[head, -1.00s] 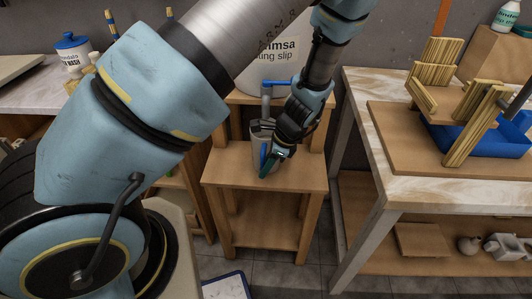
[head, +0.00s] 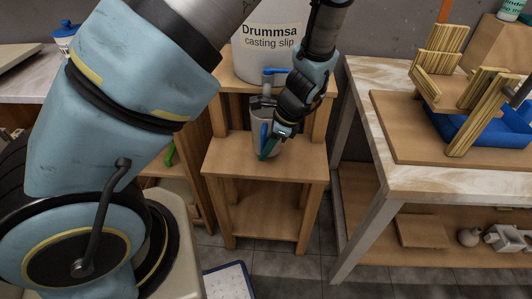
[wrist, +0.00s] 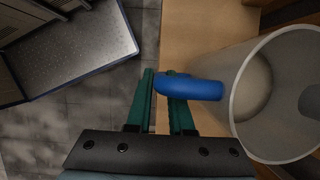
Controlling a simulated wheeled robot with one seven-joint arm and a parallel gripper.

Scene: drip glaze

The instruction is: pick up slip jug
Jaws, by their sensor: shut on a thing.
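The slip jug (head: 262,118) is a grey, open-topped vessel with a blue handle. In the head view it is upright at the lower shelf of a wooden stand, below the drum's tap; whether its base touches the shelf I cannot tell. My gripper (head: 270,148) is at its front right side. In the wrist view the jug (wrist: 236,105) is at the right, its wide rim facing the camera. The blue handle (wrist: 200,90) reaches left to my green fingers (wrist: 164,95), which are shut on it. Part of the jug is hidden by my gripper in the head view.
A white casting slip drum (head: 262,45) with a blue-levered tap (head: 275,71) stands above the jug. A marble-topped table (head: 365,90) with wooden pieces and a blue tray (head: 485,125) is to the right. Grey floor shows in front of the stand.

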